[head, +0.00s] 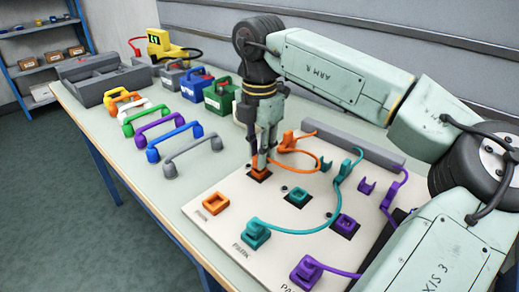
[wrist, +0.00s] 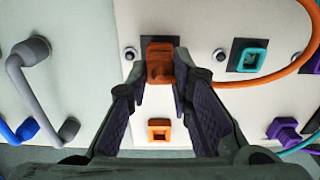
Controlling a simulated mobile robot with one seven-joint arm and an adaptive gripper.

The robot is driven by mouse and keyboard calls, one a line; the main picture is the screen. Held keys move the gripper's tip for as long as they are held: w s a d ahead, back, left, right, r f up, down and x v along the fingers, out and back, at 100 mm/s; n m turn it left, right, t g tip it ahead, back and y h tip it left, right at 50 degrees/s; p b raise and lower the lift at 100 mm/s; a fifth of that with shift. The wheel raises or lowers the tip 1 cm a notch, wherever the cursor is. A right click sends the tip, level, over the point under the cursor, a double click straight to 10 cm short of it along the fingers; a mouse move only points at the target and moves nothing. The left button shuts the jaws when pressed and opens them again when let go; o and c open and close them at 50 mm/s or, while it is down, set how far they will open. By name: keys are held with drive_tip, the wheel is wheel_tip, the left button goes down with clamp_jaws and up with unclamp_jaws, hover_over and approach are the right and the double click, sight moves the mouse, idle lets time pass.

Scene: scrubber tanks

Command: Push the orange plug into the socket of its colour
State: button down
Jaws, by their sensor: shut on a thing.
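My gripper (head: 262,158) points down at the far left part of the white board and is shut on the orange plug (wrist: 160,64). In the wrist view the plug sits between the two fingertips (wrist: 160,75), over the black plate of the orange socket (wrist: 150,41). In the head view, orange shows right below the fingers at the socket's black plate (head: 258,180). How deep the plug sits cannot be told; the plug and fingers hide the socket's opening. An orange cable (wrist: 268,80) runs from the plug to the right, to an orange holder (head: 288,142).
The empty orange park frame (head: 215,204) lies nearer on the board (head: 205,235). Teal socket (head: 298,196), purple socket (head: 345,224), teal plug (head: 256,233) and purple plug (head: 308,270) are to the right. Several coloured handles (head: 193,150) stand on the table to the left.

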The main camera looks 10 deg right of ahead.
drive_tip(key=shift+f+b, duration=0.3)
drive_tip(key=shift+f, duration=0.15)
drive_tip(key=c, duration=1.3)
unclamp_jaws()
drive_tip(key=shift+c, duration=0.2)
drive_tip(key=o, duration=0.5)
drive_tip(key=shift+r+p, duration=2.85)
drive_tip(key=shift+r, duration=1.4)
